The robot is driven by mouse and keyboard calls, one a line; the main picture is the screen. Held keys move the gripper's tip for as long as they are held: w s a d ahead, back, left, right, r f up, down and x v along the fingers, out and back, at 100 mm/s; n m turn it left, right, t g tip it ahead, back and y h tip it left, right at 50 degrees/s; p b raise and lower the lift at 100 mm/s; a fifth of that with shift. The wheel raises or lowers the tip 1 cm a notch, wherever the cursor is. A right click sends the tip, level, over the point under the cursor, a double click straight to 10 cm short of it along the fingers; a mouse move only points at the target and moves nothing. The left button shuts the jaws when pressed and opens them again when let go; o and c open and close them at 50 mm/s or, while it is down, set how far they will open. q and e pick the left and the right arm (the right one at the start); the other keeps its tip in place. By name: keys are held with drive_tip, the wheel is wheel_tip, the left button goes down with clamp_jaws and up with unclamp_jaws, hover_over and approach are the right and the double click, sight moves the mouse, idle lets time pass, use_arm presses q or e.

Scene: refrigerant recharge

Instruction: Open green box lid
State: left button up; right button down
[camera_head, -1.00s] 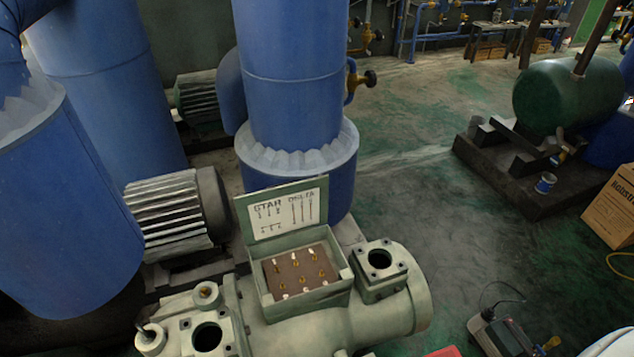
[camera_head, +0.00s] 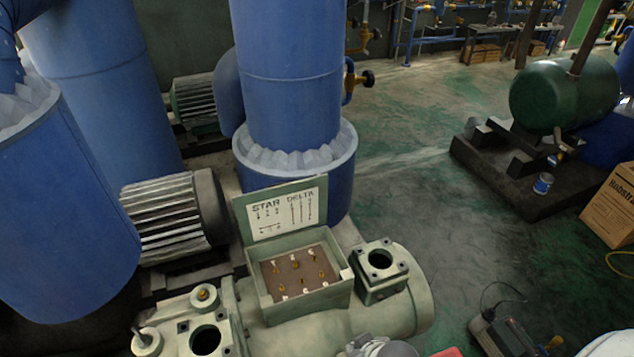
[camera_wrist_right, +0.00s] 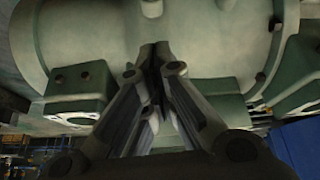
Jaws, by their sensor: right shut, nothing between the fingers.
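The green box (camera_head: 300,303) sits on top of the pale green compressor in the head view. Its lid (camera_head: 283,212) stands upright at the back edge, showing a white STAR DELTA diagram. The box is open, and several brass terminals show on the brown board (camera_head: 298,272) inside. My right gripper (camera_wrist_right: 158,68) is shut and empty in the right wrist view, with the pale green compressor body behind its fingertips. Part of my right arm or gripper shows at the bottom edge of the head view, in front of the box. My left gripper is not in view.
The compressor (camera_head: 405,312) has a flanged port (camera_head: 380,262) to the right of the box. Large blue pipes (camera_head: 292,80) and a finned motor (camera_head: 165,217) stand behind and left. A device (camera_head: 508,338) is on the floor at right. The floor (camera_head: 430,200) behind it is largely clear.

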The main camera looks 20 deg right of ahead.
drive_tip(key=w+r+t, duration=0.7)
drive_tip(key=w+r, duration=0.7)
drive_tip(key=m+t, duration=0.2)
drive_tip(key=t, duration=0.4)
approach(316, 177)
drive_tip(key=w+a+r, duration=0.1)
drive_tip(key=w, duration=0.6)
drive_tip(key=shift+r, duration=0.15)
drive_tip(key=shift+w, duration=0.15)
drive_tip(key=shift+w+r+p, duration=0.25)
drive_tip(key=shift+w+p, duration=0.05)
drive_tip(key=shift+p, duration=0.05)
drive_tip(key=w+g+p, duration=0.1)
drive_tip(key=w, duration=0.1)
drive_tip(key=w+g+p, duration=0.1)
drive_tip(key=w+p, duration=0.1)
drive_tip(key=shift+f+g, duration=0.2)
drive_tip(key=shift+g, duration=0.1)
